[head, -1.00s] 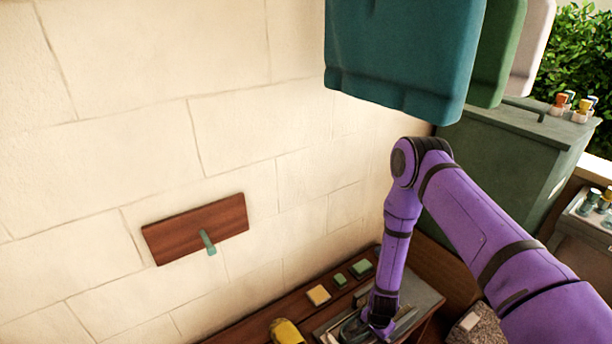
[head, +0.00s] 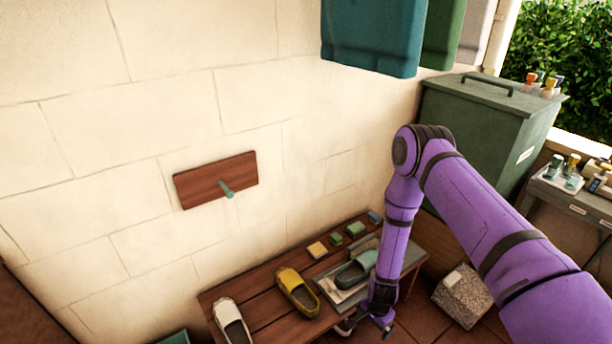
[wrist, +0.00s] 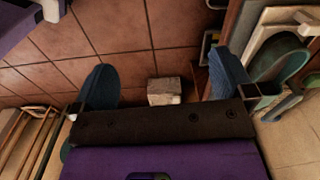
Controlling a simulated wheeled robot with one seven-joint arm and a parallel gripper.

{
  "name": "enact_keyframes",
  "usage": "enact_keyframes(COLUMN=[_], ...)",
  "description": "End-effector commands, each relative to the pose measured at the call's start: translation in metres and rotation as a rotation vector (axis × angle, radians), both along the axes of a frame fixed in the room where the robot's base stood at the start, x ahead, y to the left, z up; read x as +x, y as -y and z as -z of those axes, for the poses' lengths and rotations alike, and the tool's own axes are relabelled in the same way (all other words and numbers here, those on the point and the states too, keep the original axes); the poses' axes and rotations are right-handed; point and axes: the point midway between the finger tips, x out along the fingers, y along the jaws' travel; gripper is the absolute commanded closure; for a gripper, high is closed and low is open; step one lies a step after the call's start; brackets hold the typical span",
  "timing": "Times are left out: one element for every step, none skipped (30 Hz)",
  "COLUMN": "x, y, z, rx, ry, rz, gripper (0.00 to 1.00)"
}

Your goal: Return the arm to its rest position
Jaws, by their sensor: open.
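My purple arm reaches down on the right of the head view. My gripper (head: 372,326) hangs low beside the right front edge of the wooden bench (head: 262,322), apart from the shoes. In the wrist view my gripper (wrist: 165,84) has two blue fingers spread wide, with nothing between them; tiled floor lies beyond. A green clog (head: 357,268) sits on a pale tray (head: 326,290) on the bench, and it also shows at the right of the wrist view (wrist: 292,66). A yellow clog (head: 297,290) and a white clog (head: 231,322) stand to its left.
A speckled block (head: 462,296) stands on the floor right of my gripper. A green bin (head: 490,135) stands behind my arm. Small coloured blocks (head: 336,240) line the bench's back. A peg board (head: 215,180) is on the wall; teal, green and pale shapes (head: 372,35) hang above.

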Motion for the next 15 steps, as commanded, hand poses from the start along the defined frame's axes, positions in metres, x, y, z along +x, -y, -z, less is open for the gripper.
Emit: enact_keyframes(x=[0.005,0.006,0.009,0.011,0.012,0.015,0.017,0.020,0.024,0.026,0.029,0.033,0.036,0.039,0.043], y=[0.000,0.000,0.000,0.000,-0.001,-0.001,-0.001,-0.001,-0.001,-0.001,-0.002,-0.002,-0.002,-0.002,-0.002], z=[-0.005,-0.007,-0.011,-0.014,-0.017,-0.021,-0.024,-0.028,-0.033,-0.037,-0.042,-0.049,-0.054,-0.060,-0.067], rx=[0.001,0.003,0.005,0.005,0.007,0.009,0.011,0.011,0.014,0.016,0.018,0.020,0.022,0.023,0.027], ry=[0.007,0.007,0.009,0.010,0.011,0.013,0.016,0.018,0.022,0.023,0.026,0.030,0.032,0.036,0.039], rz=[-0.003,-0.005,-0.008,-0.011,-0.014,-0.018,-0.021,-0.025,-0.030,-0.035,-0.039,-0.046,-0.051,-0.057,-0.064], gripper=[0.00,0.00,0.00,0.00,0.00,0.00,0.00,0.00,0.00,0.00,0.00,0.00,0.00,0.00,0.00])
